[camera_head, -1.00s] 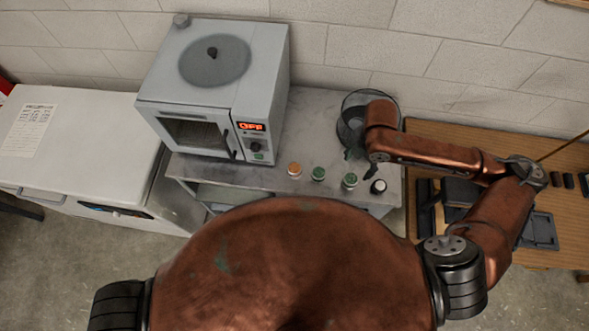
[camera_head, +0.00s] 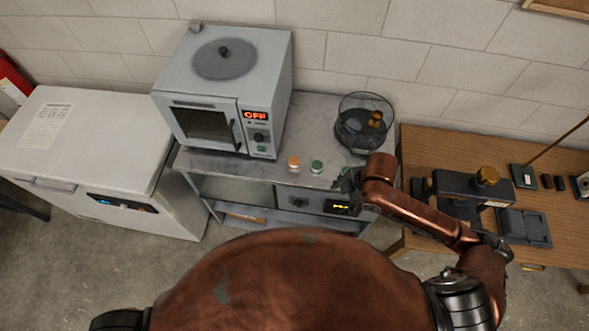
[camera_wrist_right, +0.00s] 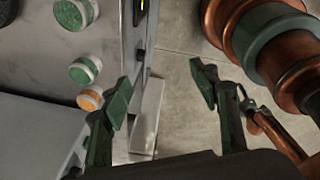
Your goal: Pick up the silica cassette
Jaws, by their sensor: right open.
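Small round pots stand on the grey bench (camera_head: 235,168); which one is the silica cassette I cannot tell. An orange-topped pot (camera_head: 293,162) and a green-topped pot (camera_head: 317,167) show in the head view. The right wrist view shows the orange-topped one (camera_wrist_right: 90,99) and two green-topped ones (camera_wrist_right: 85,70) (camera_wrist_right: 75,13). My right gripper (camera_head: 348,183) is at the bench's front edge, right of these pots, and hides part of the bench. In the right wrist view the gripper (camera_wrist_right: 162,92) is open and empty, its fingers apart over the bench edge and floor. My left gripper is out of view.
A grey oven (camera_head: 225,90) reading OFF stands on the bench, left of the pots. A clear round vessel (camera_head: 366,122) stands at the back right. A white chest (camera_head: 85,150) is at left, a wooden table (camera_head: 450,140) with black devices at right.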

